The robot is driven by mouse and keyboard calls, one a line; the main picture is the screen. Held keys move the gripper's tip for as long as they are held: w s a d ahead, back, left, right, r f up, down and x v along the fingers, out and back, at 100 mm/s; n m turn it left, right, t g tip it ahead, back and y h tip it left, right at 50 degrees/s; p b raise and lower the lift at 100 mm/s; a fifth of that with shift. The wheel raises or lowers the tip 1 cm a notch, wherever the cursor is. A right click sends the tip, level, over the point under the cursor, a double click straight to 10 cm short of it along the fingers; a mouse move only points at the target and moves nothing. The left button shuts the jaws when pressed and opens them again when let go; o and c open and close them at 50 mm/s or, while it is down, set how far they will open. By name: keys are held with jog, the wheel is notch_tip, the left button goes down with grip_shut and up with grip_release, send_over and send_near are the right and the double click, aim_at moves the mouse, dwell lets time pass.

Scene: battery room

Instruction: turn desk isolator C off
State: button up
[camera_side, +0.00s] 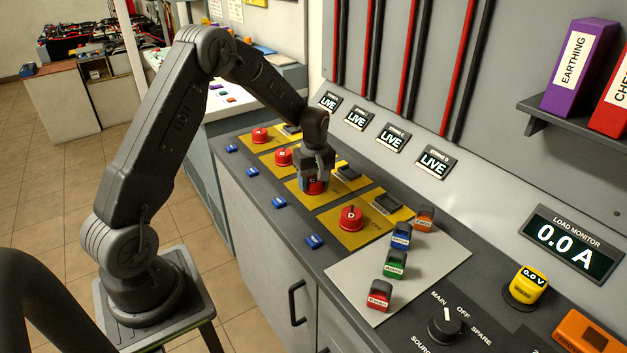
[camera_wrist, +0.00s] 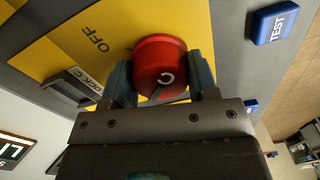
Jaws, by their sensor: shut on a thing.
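The desk isolator C is a red round knob (camera_wrist: 160,66) marked C on a yellow plate (camera_wrist: 60,38) printed OFF. In the side view the red knob (camera_side: 314,187) is partly hidden under my gripper (camera_side: 314,180). In the wrist view my gripper (camera_wrist: 162,85) has one finger on each side of the knob and is shut on it. The knob's pointer position is hard to make out. The display for string C (camera_side: 394,138) reads LIVE. A dark label slot (camera_wrist: 72,88) sits beside the knob on the plate.
Other red knobs stand on both sides, with knob D (camera_side: 350,217) nearest. Blue TEST buttons (camera_side: 279,202) line the desk's front edge. A pale mat (camera_side: 345,275) holds several coloured tagged blocks (camera_side: 396,264). The load monitor (camera_side: 571,242) reads 0.0 A.

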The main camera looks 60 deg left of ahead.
jog(key=shift+m, duration=0.4)
jog(key=m, duration=0.3)
jog(key=shift+m, duration=0.3)
jog(key=m, duration=0.4)
jog(key=shift+m, duration=0.3)
jog(key=m, duration=0.4)
jog(key=shift+s+m, duration=0.1)
jog(key=shift+m, duration=2.4)
jog(key=o, duration=0.9)
